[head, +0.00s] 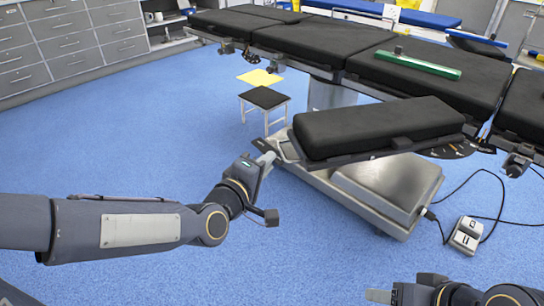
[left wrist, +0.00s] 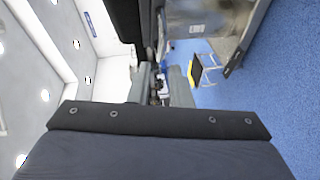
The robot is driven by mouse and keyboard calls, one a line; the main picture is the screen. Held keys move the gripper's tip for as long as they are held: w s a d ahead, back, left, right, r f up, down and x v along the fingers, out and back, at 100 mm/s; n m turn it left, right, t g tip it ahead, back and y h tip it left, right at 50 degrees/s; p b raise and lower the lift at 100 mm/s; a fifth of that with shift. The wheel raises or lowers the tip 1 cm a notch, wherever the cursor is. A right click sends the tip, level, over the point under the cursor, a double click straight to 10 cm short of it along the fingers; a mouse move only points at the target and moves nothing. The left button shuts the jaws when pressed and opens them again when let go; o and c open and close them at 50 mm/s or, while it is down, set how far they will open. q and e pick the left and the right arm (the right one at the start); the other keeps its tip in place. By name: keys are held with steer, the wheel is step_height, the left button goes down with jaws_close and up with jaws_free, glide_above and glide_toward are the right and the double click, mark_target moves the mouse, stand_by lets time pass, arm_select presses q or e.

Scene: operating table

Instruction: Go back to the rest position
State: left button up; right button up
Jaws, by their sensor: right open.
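My left gripper (head: 266,160) is in the middle of the head view, in front of the operating table (head: 325,38) and close to its metal base. In the left wrist view its two fingers (left wrist: 161,86) stand apart with a gap between them, and I see nothing held. My right gripper (head: 378,296) shows only partly at the bottom edge of the head view, low and right of centre. It is open, and I see nothing in it. Much of the right arm is out of the picture.
A padded table section (head: 380,126) juts out just right of my left gripper. A green object (head: 418,64) lies on the table. A small step stool (head: 264,98) stands behind the gripper. A foot pedal (head: 467,235) with cables lies at right. The blue floor at left is clear.

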stand_by(0.4)
arm_select(q)
steer(key=s+a+f+m+g+y, duration=0.25)
steer(key=s+a+m+g, duration=0.2)
steer(key=s+a, duration=0.6)
steer(key=s+a+f+m+g+y, duration=0.1)
steer(key=s+a+f+m+g, duration=0.2)
steer(key=s, duration=0.4)
steer(key=s+a+f+m+g, duration=0.1)
steer(key=s+a+f, duration=0.1)
steer(key=s+a, duration=0.45)
step_height(320, 180, up, 34)
steer(key=s+d+p, duration=0.1)
steer(key=p, duration=3.3)
steer(key=shift+s+d, duration=0.2)
steer(key=shift+d, duration=0.05)
steer(key=shift+m, duration=0.25)
